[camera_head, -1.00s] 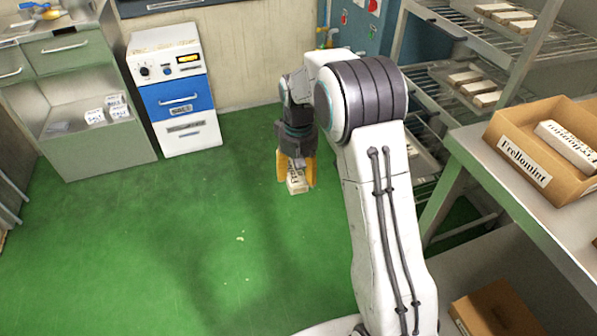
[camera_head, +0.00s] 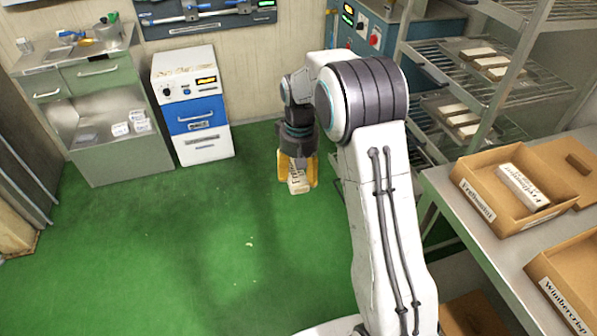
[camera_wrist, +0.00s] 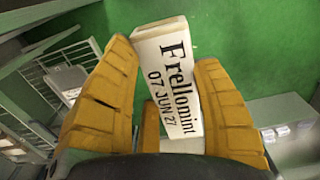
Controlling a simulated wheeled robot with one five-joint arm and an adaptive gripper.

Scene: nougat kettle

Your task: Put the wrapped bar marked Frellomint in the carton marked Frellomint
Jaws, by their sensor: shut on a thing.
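My gripper (camera_head: 298,173) is shut on a white wrapped bar (camera_head: 298,181) and holds it in the air over the green floor. In the wrist view the bar (camera_wrist: 167,80) reads "Frellomint 07 JUN 27" and sits tilted between the yellow fingers (camera_wrist: 168,100). The open carton marked Frellomint (camera_head: 476,201) stands on the table at the right, well apart from my gripper. One white wrapped bar (camera_head: 523,186) with lettering too small to read lies inside it.
A carton marked Winbercrisp (camera_head: 560,300) stands nearer on the same table (camera_head: 450,203). Another carton (camera_head: 560,150) with a dark bar is behind. A wire rack (camera_head: 465,85) with trays stands at the back right. The green floor (camera_head: 200,250) at left is clear.

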